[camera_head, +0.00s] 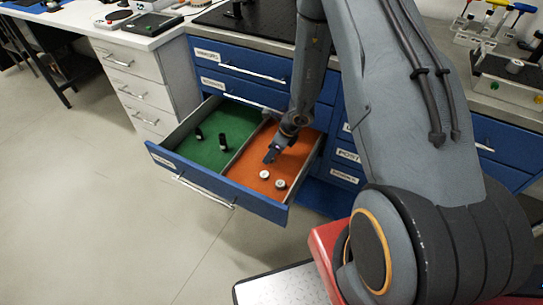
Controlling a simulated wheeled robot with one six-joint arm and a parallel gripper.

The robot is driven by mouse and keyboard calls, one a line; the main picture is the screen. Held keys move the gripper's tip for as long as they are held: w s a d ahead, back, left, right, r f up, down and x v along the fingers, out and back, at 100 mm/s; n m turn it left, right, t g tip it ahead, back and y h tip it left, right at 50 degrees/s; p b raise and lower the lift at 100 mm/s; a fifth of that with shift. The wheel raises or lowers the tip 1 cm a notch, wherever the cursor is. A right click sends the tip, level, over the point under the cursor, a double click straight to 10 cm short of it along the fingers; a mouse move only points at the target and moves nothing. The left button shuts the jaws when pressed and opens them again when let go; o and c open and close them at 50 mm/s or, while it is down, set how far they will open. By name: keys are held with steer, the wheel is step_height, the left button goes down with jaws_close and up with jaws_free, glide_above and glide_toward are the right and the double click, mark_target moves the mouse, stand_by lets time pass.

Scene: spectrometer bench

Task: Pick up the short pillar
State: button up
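An open blue drawer (262,205) has a green compartment on the left and an orange one on the right. Two small dark upright pillars stand in the green compartment: one (198,134) farther left, the other (223,143) nearer the divider and looking taller. Two short pieces with pale tops, one (264,174) and another (281,184), stand in the front of the orange compartment. I cannot tell for sure which piece is the short pillar. My gripper (270,156) hangs over the orange compartment, behind the pale-topped pieces and apart from them. Its fingers are too small to read.
A low divider (247,145) splits the drawer. Closed blue drawers (235,62) rise behind it, with a black board (270,25) on the counter above. A white cabinet (125,61) stands at the left. Tools (490,22) stand at the upper right. The floor in front is clear.

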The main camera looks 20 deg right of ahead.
jaws_close()
steer(key=shift+r, duration=0.1)
